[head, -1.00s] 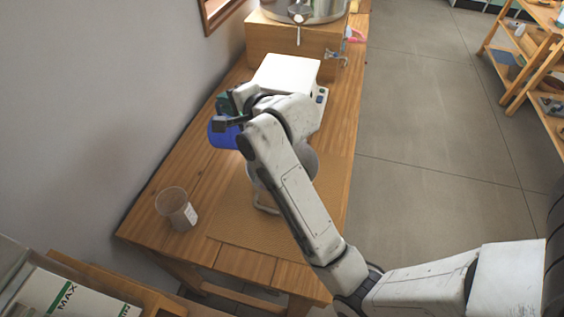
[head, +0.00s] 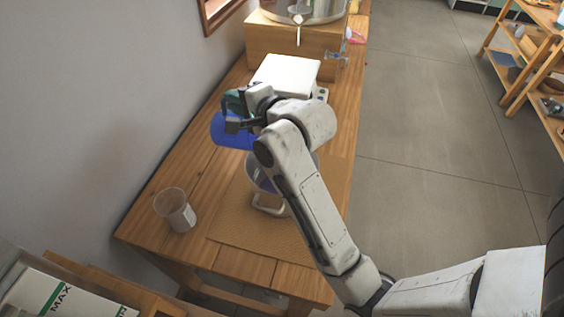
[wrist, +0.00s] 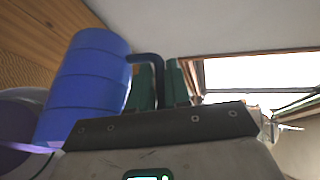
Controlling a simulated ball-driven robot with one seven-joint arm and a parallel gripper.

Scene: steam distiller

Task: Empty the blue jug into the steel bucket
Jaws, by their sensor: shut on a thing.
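The blue jug (head: 230,132) is held up by my gripper (head: 236,104) and lies tilted, beside and above the steel bucket (head: 256,182). In the wrist view the jug (wrist: 88,85) leans, and its dark blue handle (wrist: 148,58) sits between the green fingers of my gripper (wrist: 160,88), which are shut on it. The bucket is partly hidden by my arm in the head view; a grey-purple rounded part of it (wrist: 18,115) shows at the left edge of the wrist view. I cannot see any liquid flowing.
A clear plastic cup (head: 175,210) stands on the wooden table (head: 190,165) at the left. A white box-like device (head: 287,74) is behind the bucket. A wooden block with a steel pot (head: 322,10) stands at the back. A wall runs along the left side.

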